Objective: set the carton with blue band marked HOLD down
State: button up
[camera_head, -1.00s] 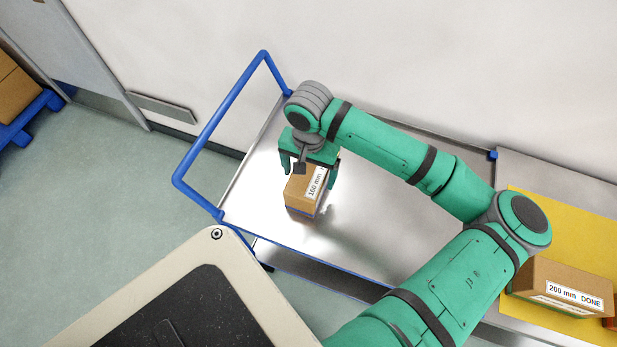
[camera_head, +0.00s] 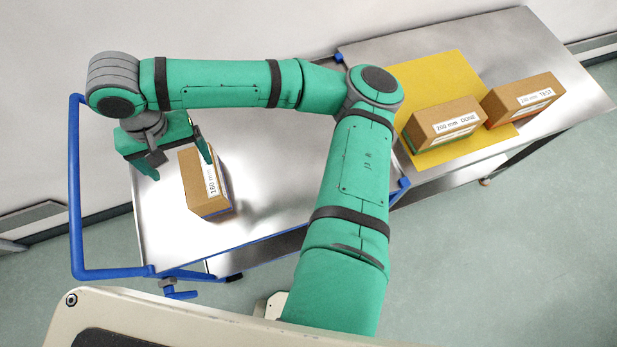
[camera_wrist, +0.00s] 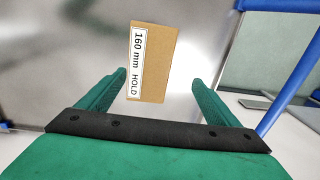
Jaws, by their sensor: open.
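The HOLD carton (camera_head: 203,185) is a brown box with a white 160 mm label and a blue band low on its side. It stands upright on the steel top of the blue-handled cart (camera_head: 265,205). My gripper (camera_head: 178,162) is open and empty, up and to the left of the carton in the head view, with one finger overlapping its upper edge. In the wrist view the carton (camera_wrist: 153,65) shows its top and label reading 160 mm HOLD, lying just beyond and between the spread fingertips (camera_wrist: 160,90). Its band is hidden there.
A steel table (camera_head: 500,45) to the right bears a yellow mat (camera_head: 420,75). On it stand a carton marked 200 mm DONE (camera_head: 442,124) with a green band and one marked TEST (camera_head: 522,100). The cart's blue handle (camera_head: 76,190) rises left of my gripper.

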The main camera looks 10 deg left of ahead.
jog(key=s+a+r+g+y, duration=0.15)
jog(key=s+a+y, duration=0.25)
jog(key=a, duration=0.4)
jog(key=w+a+r+y, duration=0.1)
jog(key=a+r+y, duration=0.7)
jog(key=y, duration=0.1)
jog(key=w+d+m+t+y, duration=0.4)
jog(key=w+d+m+t, duration=0.15)
jog(key=w+t, duration=0.4)
jog(key=w+d+f+m+t+h, duration=0.4)
jog(key=d+f+m+t+h, duration=0.2)
jog(key=d+f, duration=0.45)
jog(key=s+d+f+h, duration=0.3)
jog(key=d, duration=0.4)
jog(key=s+d+f+t+h, duration=0.1)
jog(key=s+d+f+h, duration=0.2)
jog(key=d, duration=0.4)
jog(key=s+d+f+t+h, duration=0.1)
jog(key=s+d+f+h, duration=0.2)
jog(key=d, duration=0.5)
jog(key=shift+s+d+f, duration=0.1)
jog(key=shift+s+f, duration=0.7)
jog(key=shift+s, duration=0.25)
jog(key=s+d+n+h, duration=0.2)
jog(key=s+d+n, duration=0.3)
jog(key=s+d, duration=0.5)
jog(key=shift+s+d+h, duration=0.2)
jog(key=shift+s+h, duration=0.2)
jog(key=shift+s, duration=0.8)
